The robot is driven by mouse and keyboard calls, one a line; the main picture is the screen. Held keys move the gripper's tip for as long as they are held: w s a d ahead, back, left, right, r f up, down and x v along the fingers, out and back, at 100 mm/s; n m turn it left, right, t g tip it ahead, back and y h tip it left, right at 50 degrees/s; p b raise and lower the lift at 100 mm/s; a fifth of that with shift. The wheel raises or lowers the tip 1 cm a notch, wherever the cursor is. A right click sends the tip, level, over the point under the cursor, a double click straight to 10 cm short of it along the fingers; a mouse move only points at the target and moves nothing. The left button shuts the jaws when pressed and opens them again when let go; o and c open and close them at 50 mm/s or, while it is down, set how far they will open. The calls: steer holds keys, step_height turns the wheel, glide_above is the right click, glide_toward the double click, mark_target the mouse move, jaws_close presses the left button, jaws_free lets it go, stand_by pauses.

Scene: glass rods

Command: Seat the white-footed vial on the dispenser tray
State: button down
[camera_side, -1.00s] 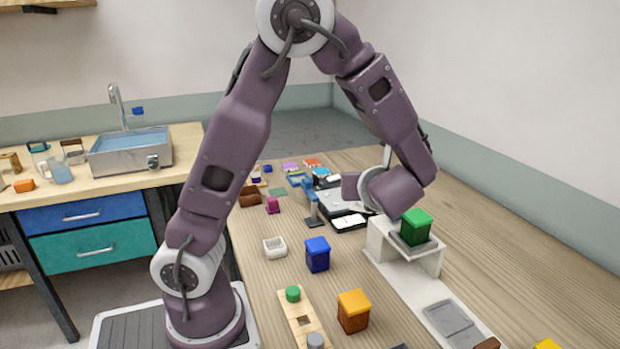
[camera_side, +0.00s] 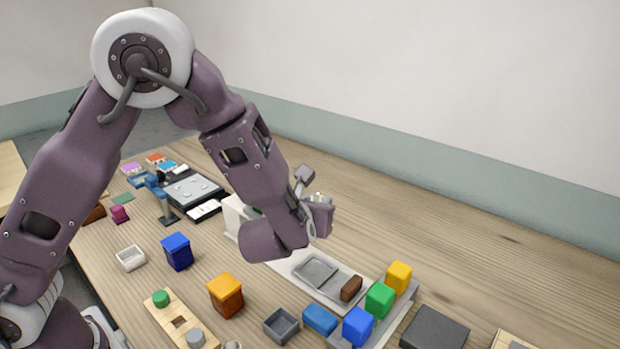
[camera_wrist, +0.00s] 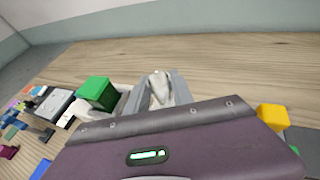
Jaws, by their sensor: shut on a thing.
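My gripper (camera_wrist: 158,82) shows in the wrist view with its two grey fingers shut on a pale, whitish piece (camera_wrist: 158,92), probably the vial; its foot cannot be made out. In the side view my gripper (camera_side: 311,188) is partly hidden by my wrist, above the far side of a long white base. That base, apparently the dispenser (camera_side: 290,262), has a grey recessed tray (camera_side: 316,271) in front of my wrist. Its raised white stand (camera_side: 232,212) is mostly hidden behind my arm.
A brown block (camera_side: 351,288) lies on the base's near end. Yellow (camera_side: 399,277), green (camera_side: 379,299) and blue (camera_side: 358,326) blocks stand in a grey rack beside it. Orange (camera_side: 225,295) and dark blue (camera_side: 177,251) boxes stand left. The table behind my gripper is clear.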

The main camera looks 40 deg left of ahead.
glide_above(314, 272)
step_height(314, 272, down, 12)
steer(key=shift+w+f, duration=0.1)
steer(key=shift+f, duration=0.15)
stand_by(0.3)
steer(key=c, duration=1)
jaws_free()
